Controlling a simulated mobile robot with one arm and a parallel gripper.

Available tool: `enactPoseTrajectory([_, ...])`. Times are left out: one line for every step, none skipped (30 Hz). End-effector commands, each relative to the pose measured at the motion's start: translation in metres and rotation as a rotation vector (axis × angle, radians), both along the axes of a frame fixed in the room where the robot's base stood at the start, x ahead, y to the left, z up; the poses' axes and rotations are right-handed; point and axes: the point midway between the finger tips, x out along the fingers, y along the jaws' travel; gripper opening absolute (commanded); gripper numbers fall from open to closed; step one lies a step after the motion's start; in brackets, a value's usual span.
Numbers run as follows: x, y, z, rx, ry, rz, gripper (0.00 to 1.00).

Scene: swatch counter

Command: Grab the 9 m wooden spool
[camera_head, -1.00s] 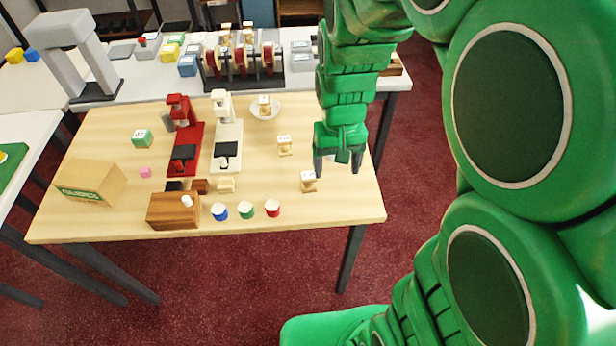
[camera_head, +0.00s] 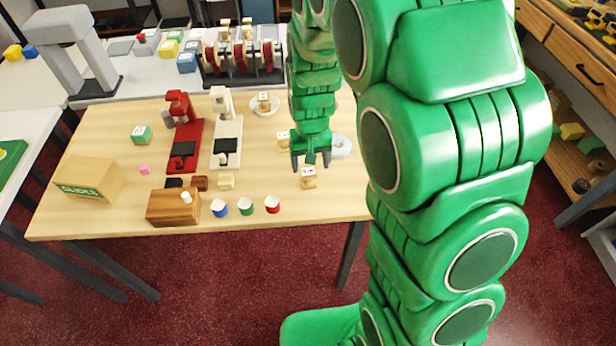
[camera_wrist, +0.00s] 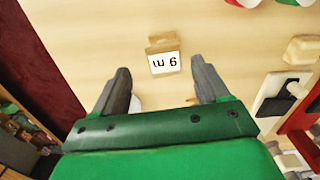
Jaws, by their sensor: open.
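A small wooden spool (camera_head: 308,182) with a white label stands near the front right of the light wood table (camera_head: 120,220). In the wrist view the spool (camera_wrist: 163,43) shows just beyond my fingertips, and its inverted label seems to read 9 m. My gripper (camera_head: 311,162) is open above and slightly behind the spool in the head view. In the wrist view my gripper (camera_wrist: 160,75) has its fingers apart with nothing between them, and the spool lies roughly centred ahead of the gap.
Another labelled spool (camera_head: 283,138) stands just behind my gripper, partly hidden. One more (camera_head: 264,97) sits on a white dish (camera_head: 255,110). Red, green and blue cups (camera_head: 246,207) line the front edge left of the spool. Red and white machines (camera_head: 226,150) stand further left.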

Motion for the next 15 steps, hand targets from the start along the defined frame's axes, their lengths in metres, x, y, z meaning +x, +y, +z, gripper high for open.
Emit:
enactPoseTrajectory([-0.001,0.000,-0.005,0.000,0.002,0.000,0.74])
enactPoseTrajectory([-0.001,0.000,-0.006,0.000,0.002,0.000,0.74])
enactPoseTrajectory([-0.001,0.000,-0.008,0.000,0.001,0.000,0.74])
enactPoseTrajectory([0.000,0.000,-0.009,0.000,0.000,0.000,0.74])
enactPoseTrajectory([0.000,0.001,-0.010,0.000,-0.001,0.000,0.74])
enactPoseTrajectory([0.000,0.001,-0.011,0.000,-0.001,0.000,0.74])
enactPoseTrajectory([0.000,0.001,-0.013,0.000,-0.002,0.000,0.74])
enactPoseTrajectory([0.000,0.002,-0.015,0.000,-0.002,0.000,0.74])
enactPoseTrajectory([0.000,0.002,-0.018,0.000,-0.002,0.001,0.74])
enactPoseTrajectory([-0.001,0.003,-0.020,0.000,-0.001,0.001,0.74])
enactPoseTrajectory([-0.001,0.003,-0.023,0.000,0.000,0.001,0.74])
enactPoseTrajectory([-0.001,0.004,-0.028,0.000,0.001,0.001,0.74])
enactPoseTrajectory([-0.002,0.005,-0.031,0.000,0.002,0.001,0.74])
enactPoseTrajectory([-0.002,0.006,-0.035,0.000,0.003,0.001,0.74])
enactPoseTrajectory([-0.003,0.006,-0.040,-0.001,0.004,0.001,0.74])
